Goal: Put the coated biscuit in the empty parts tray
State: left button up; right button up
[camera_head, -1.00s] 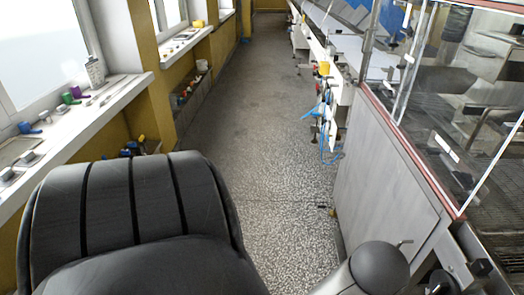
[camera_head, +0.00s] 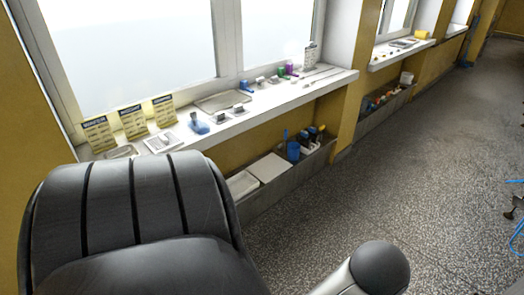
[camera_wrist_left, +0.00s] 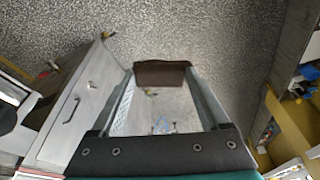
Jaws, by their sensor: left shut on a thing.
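A dark brown coated biscuit (camera_wrist_left: 160,73) shows in the left wrist view, held between the fingertips of my left gripper (camera_wrist_left: 161,78). The gripper is shut on it, with the speckled floor beyond. In the head view a shallow grey tray (camera_head: 222,101) lies on the white window sill and looks empty. A smaller tray (camera_head: 163,142) with something in it lies nearer on the sill. Another small tray (camera_head: 122,152) is beside it, its contents too small to tell. Neither gripper shows in the head view, and my right gripper is in no view.
The white sill (camera_head: 322,87) also holds yellow cards (camera_head: 133,121), a blue item (camera_head: 198,124), small metal pieces and coloured items. Below it a grey trough (camera_head: 262,190) holds boxes and bottles.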

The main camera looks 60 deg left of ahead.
aim_at(224, 100)
jog(key=i+j+u, duration=0.1)
jog(key=u, duration=0.4)
jog(key=i+j+u, duration=0.1)
jog(key=u, duration=0.4)
jog(key=i+j+u, duration=0.15)
jog(key=u, duration=0.3)
jog(key=i+u, duration=0.35)
jog(key=u, duration=0.15)
jog(key=i+l+u, duration=0.1)
jog(key=i+u, duration=0.2)
jog(key=u, duration=0.15)
jog(key=i+l+u, duration=0.2)
jog(key=u, duration=0.3)
jog(key=i+l, duration=0.05)
jog(key=i, duration=0.05)
